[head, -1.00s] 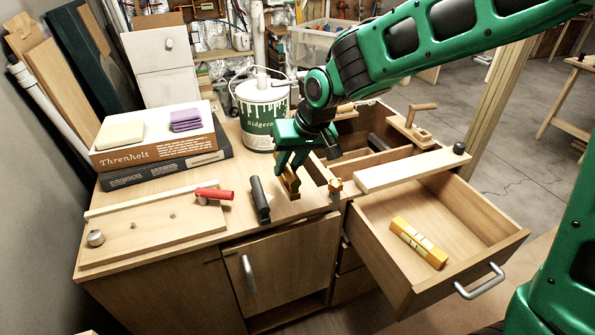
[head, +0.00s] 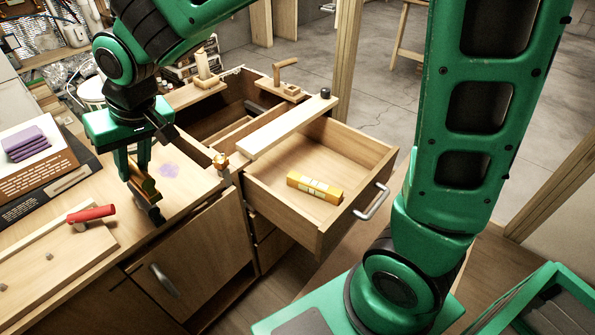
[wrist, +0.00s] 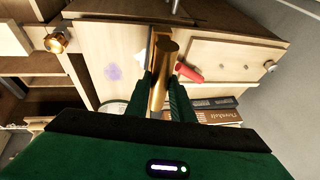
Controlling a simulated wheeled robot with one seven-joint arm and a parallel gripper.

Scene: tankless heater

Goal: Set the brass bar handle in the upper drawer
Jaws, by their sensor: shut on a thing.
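The brass bar handle (head: 146,186) is in my gripper (head: 138,172), which is shut on it above the left part of the worktop. In the wrist view the brass bar (wrist: 163,78) runs between the two fingers (wrist: 160,100). The upper drawer (head: 345,165) stands pulled out, to the right of my gripper. A yellow block with pale patches (head: 314,187) lies on its floor, with bare floor around it. The drawer front has a silver bar handle (head: 372,202).
A brass knob (head: 220,161) stands at the worktop's edge between my gripper and the drawer. A red-handled piece (head: 90,214) lies left.

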